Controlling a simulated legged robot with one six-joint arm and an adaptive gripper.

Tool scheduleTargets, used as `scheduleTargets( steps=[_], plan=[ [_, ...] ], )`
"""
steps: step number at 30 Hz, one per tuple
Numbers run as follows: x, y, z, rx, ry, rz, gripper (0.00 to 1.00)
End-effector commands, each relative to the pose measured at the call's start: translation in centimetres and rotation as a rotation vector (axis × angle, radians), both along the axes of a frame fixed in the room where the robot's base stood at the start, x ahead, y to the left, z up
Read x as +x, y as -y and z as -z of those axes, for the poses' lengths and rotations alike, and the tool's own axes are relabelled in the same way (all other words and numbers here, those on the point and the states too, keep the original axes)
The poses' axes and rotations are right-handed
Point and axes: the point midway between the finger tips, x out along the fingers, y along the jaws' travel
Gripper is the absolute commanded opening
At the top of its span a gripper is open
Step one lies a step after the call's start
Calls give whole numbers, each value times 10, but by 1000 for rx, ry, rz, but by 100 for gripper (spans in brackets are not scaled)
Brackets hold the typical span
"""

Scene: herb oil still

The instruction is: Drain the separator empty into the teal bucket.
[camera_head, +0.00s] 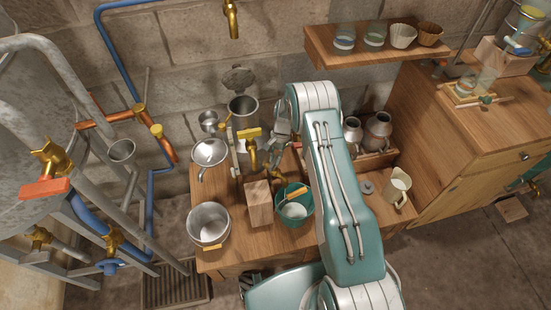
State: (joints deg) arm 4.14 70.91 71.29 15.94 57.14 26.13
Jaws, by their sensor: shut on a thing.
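The separator (243,106) looks to be the tall grey metal vessel with its round lid tipped up, at the back of the wooden bench. A brass tap (252,148) with a yellow handle is in front of it, above a wooden block. The teal bucket (308,208) stands on the bench right of the block, with a pale content or bottom and a wooden-gripped handle across it. My gripper (271,152) points down just right of the tap, behind and above the bucket. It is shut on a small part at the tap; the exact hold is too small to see.
Metal cans (378,130) and a cream jug (397,187) are right of my arm. A shelf (375,52) with jars hangs above. Pipes and valves crowd the far left.

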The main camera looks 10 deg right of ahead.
Motion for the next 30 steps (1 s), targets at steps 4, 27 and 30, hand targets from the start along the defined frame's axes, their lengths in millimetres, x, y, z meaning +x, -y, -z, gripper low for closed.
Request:
scheduleTargets(
  steps=[4,27,30],
  plan=[
    [1,-2,1,-1,3,-149,0],
    [1,-1,0,1,2,-194,54],
    [2,0,-3,0,2,-194,54]
  ],
)
